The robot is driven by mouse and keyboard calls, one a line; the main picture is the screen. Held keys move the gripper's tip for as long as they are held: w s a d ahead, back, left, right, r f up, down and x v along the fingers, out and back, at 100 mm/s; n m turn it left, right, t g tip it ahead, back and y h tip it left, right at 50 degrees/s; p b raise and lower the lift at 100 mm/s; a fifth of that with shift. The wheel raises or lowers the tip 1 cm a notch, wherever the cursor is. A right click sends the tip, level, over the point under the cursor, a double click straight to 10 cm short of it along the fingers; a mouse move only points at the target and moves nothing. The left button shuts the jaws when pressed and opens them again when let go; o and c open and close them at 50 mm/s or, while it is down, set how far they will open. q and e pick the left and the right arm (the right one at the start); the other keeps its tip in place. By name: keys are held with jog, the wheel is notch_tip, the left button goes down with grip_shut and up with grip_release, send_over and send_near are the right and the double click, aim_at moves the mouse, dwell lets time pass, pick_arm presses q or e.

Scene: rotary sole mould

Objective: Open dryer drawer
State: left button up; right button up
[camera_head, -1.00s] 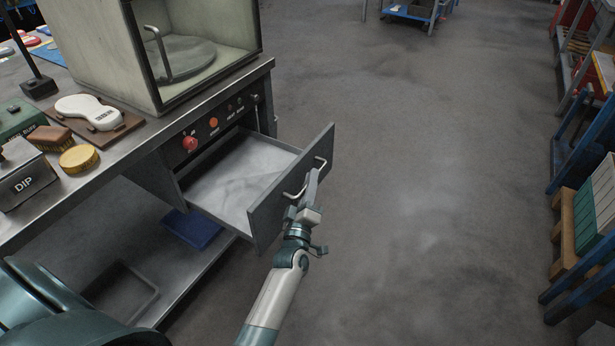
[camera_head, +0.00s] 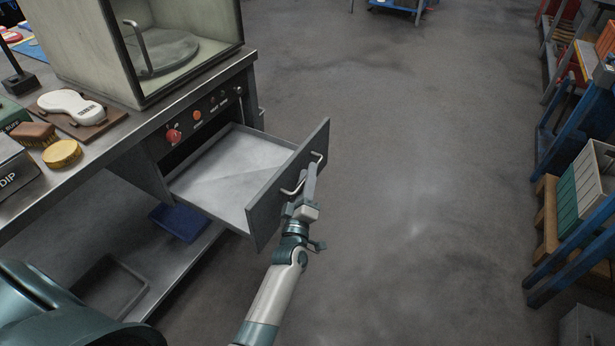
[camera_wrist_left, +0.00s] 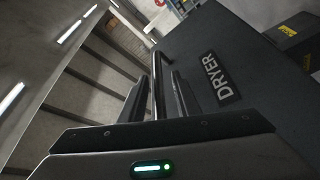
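The dryer drawer (camera_head: 288,187) is pulled out of the bench, and its pale, empty inside floor shows. Its dark front bears a long metal handle. In the left wrist view the drawer front (camera_wrist_left: 245,60) carries a DRYER label (camera_wrist_left: 217,80), and the handle bar (camera_wrist_left: 158,85) stands between the two fingers of my left gripper (camera_wrist_left: 157,98). Some room shows between the fingers and the bar there. In the head view my left gripper (camera_head: 308,186) is at the handle, and its fingertips partly hide the bar. My right gripper is not in view.
A cabinet with a turntable (camera_head: 160,54) stands on the bench above the drawer. Red and orange buttons (camera_head: 173,135) sit on the panel. A blue bin (camera_head: 180,222) is on the lower shelf. Racks (camera_head: 575,200) stand at the right. The floor between is clear.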

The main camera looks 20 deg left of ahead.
pick_arm(q)
jog(key=v, duration=1.7)
jog(key=shift+s+b, duration=0.2)
jog(key=shift+b, duration=0.25)
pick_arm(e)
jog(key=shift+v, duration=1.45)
pick_arm(q)
jog(key=shift+d, duration=0.1)
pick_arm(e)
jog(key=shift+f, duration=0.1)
